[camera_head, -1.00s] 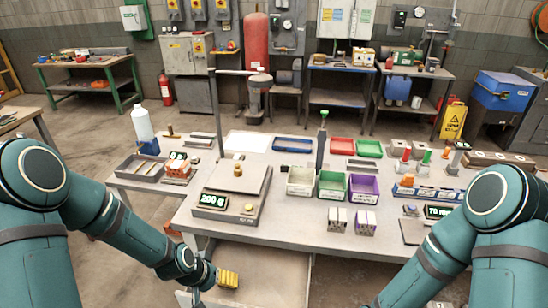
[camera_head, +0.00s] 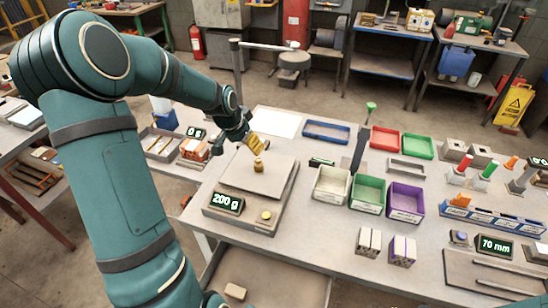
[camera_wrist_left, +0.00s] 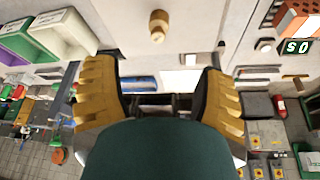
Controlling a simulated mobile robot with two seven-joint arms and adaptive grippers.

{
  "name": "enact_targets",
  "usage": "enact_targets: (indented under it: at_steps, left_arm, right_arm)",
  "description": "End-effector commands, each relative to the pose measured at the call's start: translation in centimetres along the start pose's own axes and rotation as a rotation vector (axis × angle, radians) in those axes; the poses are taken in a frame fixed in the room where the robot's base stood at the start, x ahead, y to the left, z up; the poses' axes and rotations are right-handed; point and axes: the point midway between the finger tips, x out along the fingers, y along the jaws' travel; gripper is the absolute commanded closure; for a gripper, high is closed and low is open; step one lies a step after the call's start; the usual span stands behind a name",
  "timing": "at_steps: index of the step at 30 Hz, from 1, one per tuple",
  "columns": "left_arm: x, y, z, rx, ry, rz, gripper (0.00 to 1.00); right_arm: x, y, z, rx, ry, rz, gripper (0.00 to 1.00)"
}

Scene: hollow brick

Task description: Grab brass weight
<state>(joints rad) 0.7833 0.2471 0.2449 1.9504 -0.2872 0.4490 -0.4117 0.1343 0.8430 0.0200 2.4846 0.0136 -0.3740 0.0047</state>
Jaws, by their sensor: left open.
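The brass weight (camera_head: 258,165) is a small, knobbed cylinder standing upright on the flat pan of the scale (camera_head: 236,172). It also shows in the left wrist view (camera_wrist_left: 158,26), at the top middle. The scale's display (camera_head: 228,203) reads 200 g. My left gripper (camera_head: 258,144), with yellow ribbed fingers, is just behind and above the weight in the head view. In the left wrist view my left gripper (camera_wrist_left: 158,75) has its fingers spread wide with nothing between them. The weight lies beyond the fingertips. My right gripper is out of view.
White, green and purple bins (camera_head: 368,193) stand right of the scale. A post (camera_head: 237,70) with a horizontal arm rises behind my gripper. A brick (camera_head: 194,149) and a tray (camera_head: 160,145) lie left of the scale. A brass-coloured knob (camera_head: 266,215) sits at the scale's front.

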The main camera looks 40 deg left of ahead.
Motion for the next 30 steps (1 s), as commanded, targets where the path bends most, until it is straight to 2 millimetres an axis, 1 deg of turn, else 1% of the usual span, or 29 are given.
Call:
enact_targets:
  at_steps: [2,9,12,15,20,23,27,30]
  left_arm:
    - [0.8,-0.1,0.1,-0.001,-0.003,0.001,0.29]
    - [5.3,0.1,0.1,0.0,-0.003,0.003,0.29]
    - [6.9,0.1,0.1,0.0,-0.003,0.002,0.29]
    - [7.9,0.0,0.1,-0.001,-0.001,0.001,0.29]
    - [8.8,0.1,0.1,0.0,-0.001,0.001,0.29]
    - [9.9,0.2,0.2,0.0,-0.002,0.002,0.29]
    - [12.0,0.4,0.2,0.0,-0.002,0.002,0.29]
    - [13.2,0.3,0.2,-0.001,-0.002,0.001,0.29]
  right_arm:
    - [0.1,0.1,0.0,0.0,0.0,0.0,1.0]
    - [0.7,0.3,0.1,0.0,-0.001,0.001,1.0]
    - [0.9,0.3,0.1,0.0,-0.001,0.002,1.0]
    - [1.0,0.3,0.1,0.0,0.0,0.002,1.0]
    - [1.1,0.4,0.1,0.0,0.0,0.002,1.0]
    - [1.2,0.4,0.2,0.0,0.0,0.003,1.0]
    - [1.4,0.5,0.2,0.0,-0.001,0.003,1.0]
    - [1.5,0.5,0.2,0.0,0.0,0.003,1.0]
